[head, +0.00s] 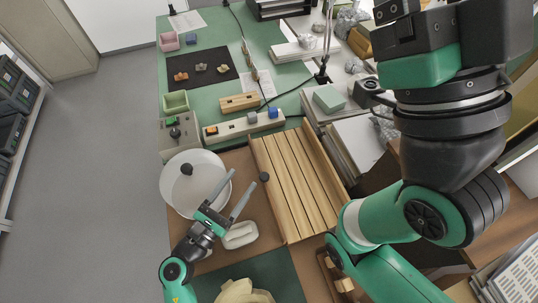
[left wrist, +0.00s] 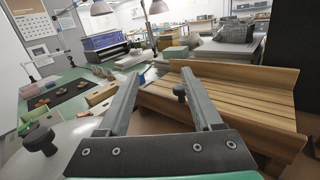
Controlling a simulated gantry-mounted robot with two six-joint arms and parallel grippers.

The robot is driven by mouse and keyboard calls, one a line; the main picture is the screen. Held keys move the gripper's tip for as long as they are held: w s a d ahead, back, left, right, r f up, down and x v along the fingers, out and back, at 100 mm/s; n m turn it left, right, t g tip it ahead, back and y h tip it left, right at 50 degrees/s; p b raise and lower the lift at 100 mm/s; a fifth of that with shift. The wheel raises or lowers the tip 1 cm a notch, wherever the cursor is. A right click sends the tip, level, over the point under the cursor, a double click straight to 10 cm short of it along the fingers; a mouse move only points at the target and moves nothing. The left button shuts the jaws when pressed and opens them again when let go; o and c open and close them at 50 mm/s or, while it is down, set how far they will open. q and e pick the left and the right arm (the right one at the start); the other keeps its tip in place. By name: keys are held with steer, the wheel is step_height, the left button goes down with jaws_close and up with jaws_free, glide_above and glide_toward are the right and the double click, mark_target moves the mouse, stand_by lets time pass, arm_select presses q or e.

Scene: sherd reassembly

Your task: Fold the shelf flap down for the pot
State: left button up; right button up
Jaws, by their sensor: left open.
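A slatted wooden panel (head: 295,187), which looks like the shelf flap, lies right of my left gripper; it also shows in the left wrist view (left wrist: 215,97). A small black knob (head: 264,177) is at its left edge and shows just beyond the fingers in the left wrist view (left wrist: 180,91). My left gripper (head: 244,177) is open and empty, with its fingers pointing towards the knob, apart from it. A cream, rounded piece (head: 243,291), perhaps the pot, is cut off at the bottom edge. My right gripper is not in view; only my right arm shows.
A round whitish lid-like cover (head: 178,205) with a black knob stands left of my left gripper. A control box (head: 172,136), a dark mat (head: 202,68) with sherds and a wooden block (head: 239,102) are farther back.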

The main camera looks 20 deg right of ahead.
arm_select(q)
glide_toward(264, 182)
steer(key=w+d+r, duration=0.1)
steer(key=w+d, duration=0.1)
steer(key=shift+n+g+y, duration=0.3)
steer(key=shift+g, duration=0.1)
steer(key=b+x, duration=0.2)
steer(key=x, duration=0.3)
steer(key=b+x, duration=0.2)
steer(key=x, duration=0.4)
steer(key=shift+w+a+r+b, duration=0.1)
steer(key=shift+a+r+b, duration=0.1)
steer(key=shift+b, duration=0.15)
steer(key=shift+w+d+r, duration=0.15)
steer(key=shift+w+d, duration=0.05)
steer(key=shift+d, duration=0.15)
jaws_close()
